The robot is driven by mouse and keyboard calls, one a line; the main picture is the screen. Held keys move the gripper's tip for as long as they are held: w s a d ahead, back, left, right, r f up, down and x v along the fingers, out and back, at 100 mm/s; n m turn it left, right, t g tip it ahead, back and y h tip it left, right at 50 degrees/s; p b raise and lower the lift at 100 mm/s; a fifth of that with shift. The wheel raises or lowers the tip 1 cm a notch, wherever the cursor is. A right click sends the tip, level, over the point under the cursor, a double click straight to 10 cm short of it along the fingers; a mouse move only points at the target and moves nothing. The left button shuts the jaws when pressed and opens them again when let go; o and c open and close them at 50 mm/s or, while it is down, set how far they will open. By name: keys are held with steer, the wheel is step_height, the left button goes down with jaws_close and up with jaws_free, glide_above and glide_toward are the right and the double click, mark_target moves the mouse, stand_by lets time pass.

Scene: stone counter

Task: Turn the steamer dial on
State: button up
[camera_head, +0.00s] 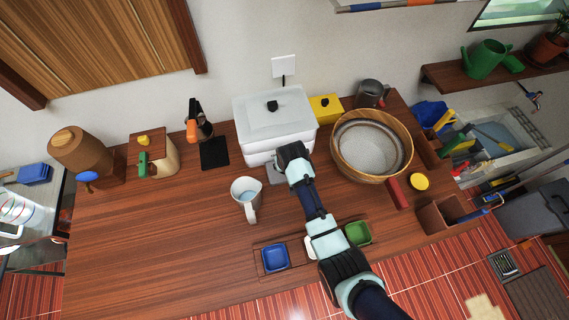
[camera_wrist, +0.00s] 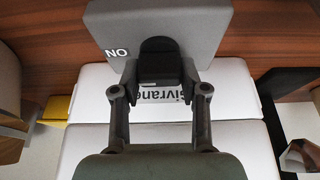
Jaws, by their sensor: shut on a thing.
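The steamer (camera_head: 275,135) is a white box with a clear lid and a black lid knob, standing at the back middle of the wooden counter. In the wrist view its white body (camera_wrist: 90,95) shows with dark lettering partly hidden behind my gripper. A grey panel (camera_wrist: 205,35) bears the letters "NO" left of a black dial (camera_wrist: 160,48). My gripper (camera_wrist: 160,78) is shut on the dial, one finger on each side. In the head view my gripper's end (camera_head: 293,160) is at the steamer's front and hides the dial.
A white jug (camera_head: 246,196) stands just left of my arm. A wooden bowl (camera_head: 372,145) is close on the right, a yellow box (camera_head: 325,107) behind. Blue (camera_head: 275,258) and green (camera_head: 358,233) dishes lie near the front edge. The left front counter is clear.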

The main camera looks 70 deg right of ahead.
steer(key=o, duration=1.1)
steer(key=shift+o, duration=0.2)
steer(key=v, duration=1.2)
steer(key=shift+w+r, duration=0.1)
steer(key=shift+w, duration=0.05)
